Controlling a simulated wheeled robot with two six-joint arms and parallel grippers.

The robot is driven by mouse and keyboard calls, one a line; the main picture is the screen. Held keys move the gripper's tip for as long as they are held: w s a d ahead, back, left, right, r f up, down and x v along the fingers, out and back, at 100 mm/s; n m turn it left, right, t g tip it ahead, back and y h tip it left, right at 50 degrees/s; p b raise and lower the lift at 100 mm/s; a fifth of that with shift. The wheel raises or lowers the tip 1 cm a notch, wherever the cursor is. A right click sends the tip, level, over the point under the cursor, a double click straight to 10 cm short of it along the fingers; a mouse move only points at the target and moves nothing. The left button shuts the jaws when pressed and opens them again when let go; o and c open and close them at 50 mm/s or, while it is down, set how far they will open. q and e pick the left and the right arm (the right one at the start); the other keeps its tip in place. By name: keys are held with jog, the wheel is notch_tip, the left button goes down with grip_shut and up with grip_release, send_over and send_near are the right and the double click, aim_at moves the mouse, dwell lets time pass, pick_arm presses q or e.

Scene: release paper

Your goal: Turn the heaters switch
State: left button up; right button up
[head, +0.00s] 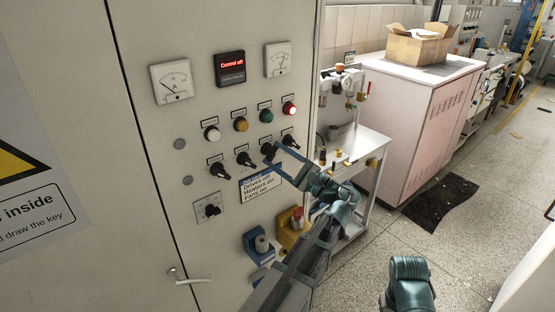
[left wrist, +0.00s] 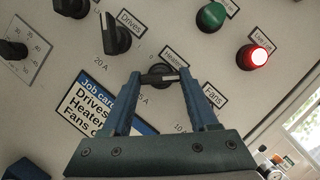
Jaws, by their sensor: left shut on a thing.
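The heaters switch (left wrist: 161,70) is a black rotary knob under the label "Heaters" on the grey panel. It also shows in the head view (head: 268,149), third in a slanting row of black knobs. My left gripper (left wrist: 160,78) is shut on this knob, one finger on each side; in the head view it reaches the panel from the lower right (head: 272,152). The fingers hide part of the knob and its scale. The job card (head: 261,187) below reads "Drives off, Heaters on", with a fans line under it. My right gripper is out of view.
The drives switch (left wrist: 116,37) is left of the heaters switch; the fans switch (head: 288,140) is to its right. A red lamp (head: 289,108) glows above. The display (head: 230,68) reads "Control off". A yellow box with a red button (head: 297,219) sits below.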

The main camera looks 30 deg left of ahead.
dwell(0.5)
pick_arm(q)
jog(key=o, duration=1.4)
jog(key=shift+b+v, duration=1.9)
jog(key=shift+v, duration=5)
